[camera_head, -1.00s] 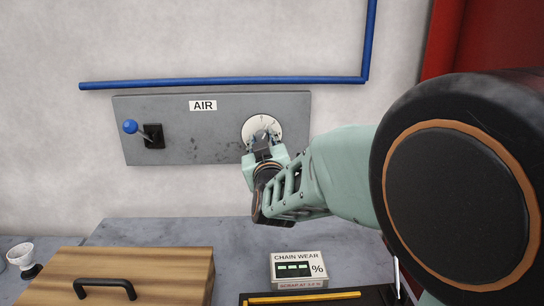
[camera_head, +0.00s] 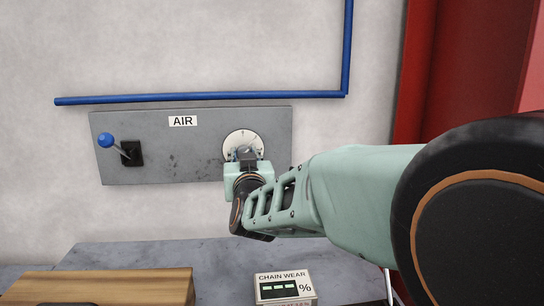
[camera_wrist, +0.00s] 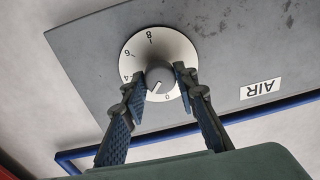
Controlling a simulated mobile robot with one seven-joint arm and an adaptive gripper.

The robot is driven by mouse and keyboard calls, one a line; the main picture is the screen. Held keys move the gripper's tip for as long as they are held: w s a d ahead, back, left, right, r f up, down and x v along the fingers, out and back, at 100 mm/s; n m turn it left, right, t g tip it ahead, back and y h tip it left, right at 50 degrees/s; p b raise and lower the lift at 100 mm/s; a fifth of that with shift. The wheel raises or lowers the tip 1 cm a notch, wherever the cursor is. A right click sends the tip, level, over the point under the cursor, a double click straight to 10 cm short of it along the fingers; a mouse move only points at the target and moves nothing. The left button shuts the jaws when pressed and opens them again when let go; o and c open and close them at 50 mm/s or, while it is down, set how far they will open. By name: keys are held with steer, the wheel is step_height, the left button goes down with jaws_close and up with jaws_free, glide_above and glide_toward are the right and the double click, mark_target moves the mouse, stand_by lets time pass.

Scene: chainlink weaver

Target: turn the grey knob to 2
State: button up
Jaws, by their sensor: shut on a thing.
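The grey knob (camera_wrist: 160,76) is at the centre of a white numbered dial (camera_wrist: 187,55) on the grey AIR panel. In the wrist view, 0, 4, 6 and 8 are readable. The left finger covers the dial between 4 and 0, so the 2 is hidden. The knob's pale line points down and left, between 0 and 4. My gripper (camera_wrist: 161,75) has a finger on each side of the knob and is shut on it. In the head view, my gripper (camera_head: 246,157) covers the lower part of the dial (camera_head: 243,138).
The grey panel (camera_head: 185,158) also carries a blue-tipped lever (camera_head: 106,140) at its left. A blue pipe (camera_head: 200,97) runs above it. Below are a wooden lid (camera_head: 110,284) and a CHAIN WEAR box (camera_head: 285,288). A red upright (camera_head: 415,70) stands at right.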

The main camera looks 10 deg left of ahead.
steer(key=o, duration=1.1)
steer(key=shift+o, duration=0.2)
step_height(320, 180, up, 10)
